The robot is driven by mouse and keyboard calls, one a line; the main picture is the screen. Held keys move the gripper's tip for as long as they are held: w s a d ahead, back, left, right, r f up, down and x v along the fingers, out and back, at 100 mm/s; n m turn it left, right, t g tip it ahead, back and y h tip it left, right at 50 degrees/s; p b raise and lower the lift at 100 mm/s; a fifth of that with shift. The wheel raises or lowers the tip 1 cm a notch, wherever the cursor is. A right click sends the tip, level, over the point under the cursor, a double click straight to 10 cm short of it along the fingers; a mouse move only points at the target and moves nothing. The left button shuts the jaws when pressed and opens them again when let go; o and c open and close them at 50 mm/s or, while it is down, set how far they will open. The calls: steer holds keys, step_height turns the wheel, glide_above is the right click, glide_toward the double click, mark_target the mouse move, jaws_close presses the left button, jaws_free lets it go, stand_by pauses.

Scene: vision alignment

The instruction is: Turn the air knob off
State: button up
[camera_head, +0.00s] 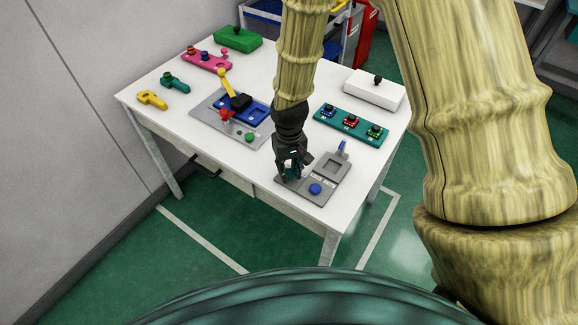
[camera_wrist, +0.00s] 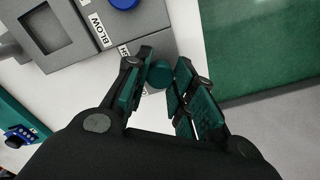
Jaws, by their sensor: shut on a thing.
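A grey panel (camera_head: 328,178) lies at the near right edge of the white table. My gripper (camera_head: 291,172) points down over its left part. A label reading BLOW (camera_wrist: 97,24) is on the panel. The knob's turn position cannot be told.
A teal board with several small knobs (camera_head: 351,127) and a white box (camera_head: 374,90) stand behind the panel. A grey plate with a blue tray (camera_head: 231,117) is to the left. The table front (camera_head: 255,182) has bare room left of my gripper.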

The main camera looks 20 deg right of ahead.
mark_target(290, 172)
steer(key=shift+n, duration=0.8)
steer(key=o, duration=1.1)
steer(key=shift+c, duration=0.2)
step_height(290, 172, up, 12)
stand_by(0.4)
